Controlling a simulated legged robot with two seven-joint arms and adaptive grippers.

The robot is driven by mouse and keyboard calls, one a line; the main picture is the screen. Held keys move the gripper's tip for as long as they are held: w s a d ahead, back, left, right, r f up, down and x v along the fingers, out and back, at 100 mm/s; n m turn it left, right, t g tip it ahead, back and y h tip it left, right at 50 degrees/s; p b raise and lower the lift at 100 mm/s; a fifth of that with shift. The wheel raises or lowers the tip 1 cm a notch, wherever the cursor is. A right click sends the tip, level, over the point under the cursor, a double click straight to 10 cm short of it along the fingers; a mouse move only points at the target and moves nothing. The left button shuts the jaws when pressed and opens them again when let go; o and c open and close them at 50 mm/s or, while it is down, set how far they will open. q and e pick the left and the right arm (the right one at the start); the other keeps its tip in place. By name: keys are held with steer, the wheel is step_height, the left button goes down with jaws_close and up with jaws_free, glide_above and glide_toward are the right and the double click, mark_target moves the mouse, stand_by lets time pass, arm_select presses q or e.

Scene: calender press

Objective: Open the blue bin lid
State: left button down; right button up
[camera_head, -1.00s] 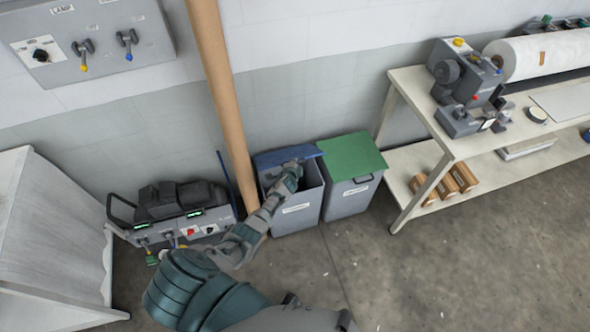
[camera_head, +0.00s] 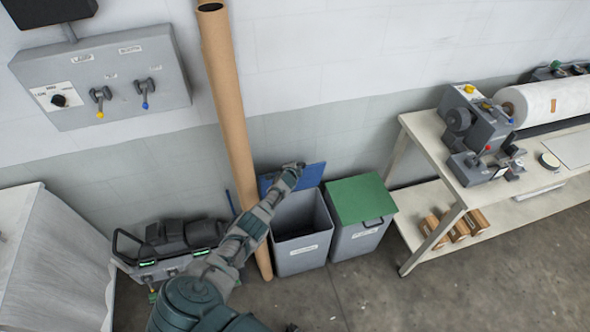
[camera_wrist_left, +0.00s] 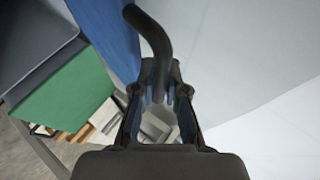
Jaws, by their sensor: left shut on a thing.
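The blue lid (camera_head: 312,176) is raised and leans back toward the wall behind its grey bin (camera_head: 292,262). The bin's dark inside is open to view. My left gripper (camera_head: 293,168) is at the lid's upper edge. In the left wrist view, the gripper (camera_wrist_left: 157,100) is shut on the lid's dark curved handle (camera_wrist_left: 150,38), beside the blue lid surface (camera_wrist_left: 108,30). The arm covers the left part of the lid and the bin's left edge in the head view. My right gripper is not in view.
A bin with a shut green lid (camera_head: 360,199) stands just right. A brown tube (camera_head: 228,100) leans on the wall at left, close behind my arm. A pale workbench (camera_head: 425,130) with machinery stands farther right. The floor in front is clear.

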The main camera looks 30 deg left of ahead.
arm_select(q)
steer(key=shift+w+r, duration=0.1)
steer(key=shift+w, duration=0.1)
steer(key=shift+a, duration=0.15)
steer(key=c, duration=1.2)
jaws_free()
steer(key=shift+s+r, duration=0.25)
steer(key=shift+s, duration=0.4)
steer(key=shift+v, duration=3)
steer(key=shift+w, duration=0.15)
steer(key=shift+d+f, duration=0.15)
steer(key=shift+d, duration=0.15)
